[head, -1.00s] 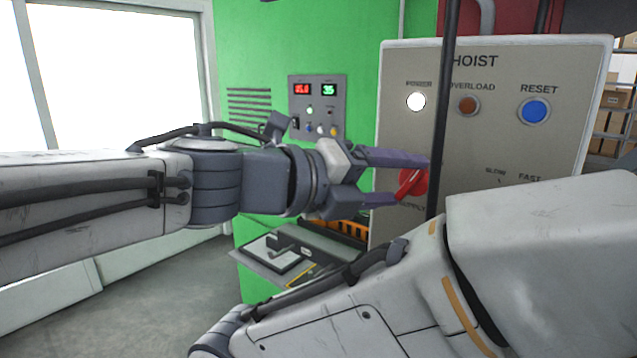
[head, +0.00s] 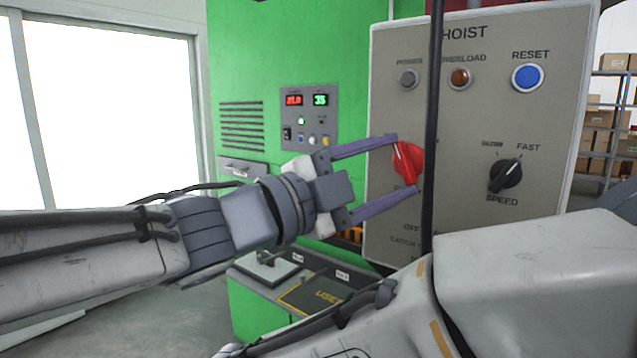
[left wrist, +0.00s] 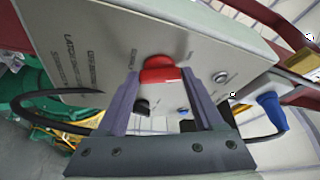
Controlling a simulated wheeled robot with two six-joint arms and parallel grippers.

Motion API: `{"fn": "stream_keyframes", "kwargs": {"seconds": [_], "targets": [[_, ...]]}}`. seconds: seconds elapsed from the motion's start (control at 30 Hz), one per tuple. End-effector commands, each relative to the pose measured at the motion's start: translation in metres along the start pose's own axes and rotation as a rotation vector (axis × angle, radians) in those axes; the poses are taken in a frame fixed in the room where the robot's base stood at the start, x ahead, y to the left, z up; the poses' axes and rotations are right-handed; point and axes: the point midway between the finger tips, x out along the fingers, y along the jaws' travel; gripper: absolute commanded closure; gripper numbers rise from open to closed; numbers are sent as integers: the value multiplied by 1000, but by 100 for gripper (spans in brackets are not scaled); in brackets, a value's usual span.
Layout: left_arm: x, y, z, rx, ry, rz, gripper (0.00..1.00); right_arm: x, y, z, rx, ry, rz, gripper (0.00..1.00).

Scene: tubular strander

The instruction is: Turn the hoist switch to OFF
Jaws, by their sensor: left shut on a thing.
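The grey hoist panel (head: 480,130) carries a red rotary switch (head: 407,163) at its left side. My left gripper (head: 405,164) has one finger above and one below the red handle and is shut on it. The white line on the handle points up and slightly left. In the left wrist view the red switch (left wrist: 160,74) sits between the two purple fingers. The POWER lamp (head: 409,79) is grey and unlit. My right gripper is out of view.
A dark vertical pole (head: 432,120) stands in front of the panel, just right of the switch. The black SPEED knob (head: 505,175) and blue RESET button (head: 527,77) are farther right. A green cabinet (head: 240,60) stands behind. My other arm fills the lower right.

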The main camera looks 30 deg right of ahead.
Motion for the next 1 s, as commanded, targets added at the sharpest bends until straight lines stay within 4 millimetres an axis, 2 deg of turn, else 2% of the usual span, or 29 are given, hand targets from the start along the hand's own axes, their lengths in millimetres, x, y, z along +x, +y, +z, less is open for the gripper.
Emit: {"fn": "stream_keyframes", "kwargs": {"seconds": [0.03, 0.1, 0.4, 1.0], "targets": [[-1, 5, 1, -39, 1, -15, 87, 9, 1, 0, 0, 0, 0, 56], [-1, 6, 1, -91, 1, -37, 87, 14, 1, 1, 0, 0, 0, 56], [0, 7, 0, -264, -1, -108, 87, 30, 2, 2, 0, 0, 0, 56], [0, 6, 0, -351, -3, -143, 87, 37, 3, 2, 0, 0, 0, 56]]}}
